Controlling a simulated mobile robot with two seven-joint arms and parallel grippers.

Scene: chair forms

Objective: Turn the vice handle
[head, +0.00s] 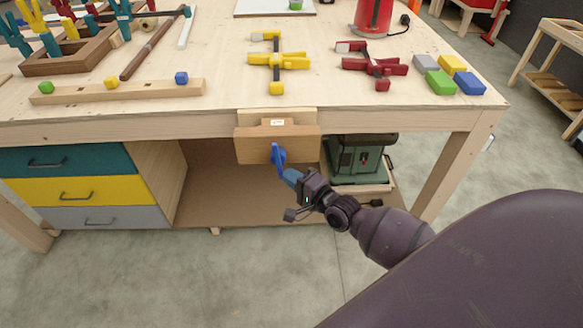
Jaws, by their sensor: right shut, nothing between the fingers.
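The wooden vice (245,146) is fixed to the front edge of the workbench, near the middle. Its blue handle (277,155) sticks out from the front face, with its bar slanting down to the right. My right gripper (290,176) is at the lower end of the handle, reaching in from the lower right. Its fingers are shut with nothing between them. I cannot tell whether the fingertips touch the handle or are just in front of it. My left gripper is not in view.
The bench top (225,62) carries a yellow clamp (279,62), a red clamp (372,65), coloured blocks (441,82) and a peg strip (120,92). Below are drawers (75,190) at left and a green machine (355,158) right of the vice. The floor in front is clear.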

